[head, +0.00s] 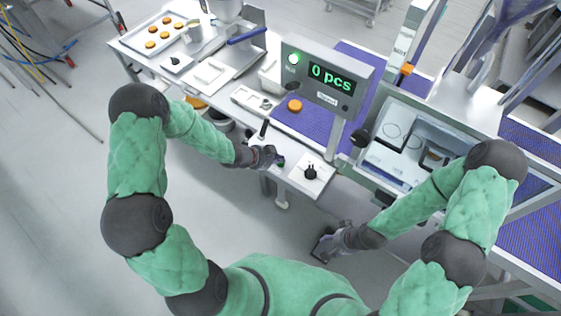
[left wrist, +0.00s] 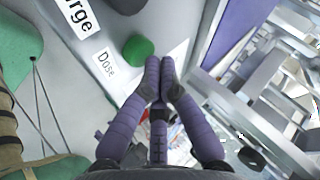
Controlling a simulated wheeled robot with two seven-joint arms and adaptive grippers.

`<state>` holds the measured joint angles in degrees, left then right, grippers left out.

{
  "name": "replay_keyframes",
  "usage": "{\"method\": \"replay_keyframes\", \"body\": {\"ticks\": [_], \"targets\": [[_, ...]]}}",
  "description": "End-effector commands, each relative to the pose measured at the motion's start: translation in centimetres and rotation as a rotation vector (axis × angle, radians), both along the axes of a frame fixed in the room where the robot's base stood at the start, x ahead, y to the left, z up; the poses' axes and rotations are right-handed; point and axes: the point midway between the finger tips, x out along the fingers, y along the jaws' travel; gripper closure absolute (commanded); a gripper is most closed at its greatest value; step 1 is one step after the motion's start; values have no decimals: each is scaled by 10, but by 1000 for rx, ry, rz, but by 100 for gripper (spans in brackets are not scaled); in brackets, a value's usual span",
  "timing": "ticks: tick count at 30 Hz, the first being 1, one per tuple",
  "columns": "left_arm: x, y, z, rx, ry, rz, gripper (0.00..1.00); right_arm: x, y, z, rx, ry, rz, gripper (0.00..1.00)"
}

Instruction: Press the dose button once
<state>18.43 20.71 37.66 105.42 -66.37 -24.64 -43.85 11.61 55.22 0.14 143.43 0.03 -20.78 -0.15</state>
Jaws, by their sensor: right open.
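The green dose button (left wrist: 138,47) sits on a pale panel beside a label reading "Dose" (left wrist: 105,63) in the left wrist view. My left gripper (left wrist: 160,72) has its two purple fingertips together, just right of and below the button in that view. My right gripper (head: 324,243) is open, low over the floor, away from the panel.
A display (head: 328,77) reads "0 pcs" beside a lit green lamp (head: 293,58). A black-handled lever (head: 263,130) stands near my left gripper. A small black control (head: 311,172) sits on a white plate. An orange round (head: 295,105) lies on the purple belt (head: 309,128).

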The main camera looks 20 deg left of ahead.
Motion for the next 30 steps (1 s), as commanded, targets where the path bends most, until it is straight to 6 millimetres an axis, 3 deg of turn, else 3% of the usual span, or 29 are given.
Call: {"method": "replay_keyframes", "body": {"ticks": [30], "targets": [[0, 0, -11, 0, 1, -1, 100, 0, 0, -10, 0, 0, 0, 49]]}}
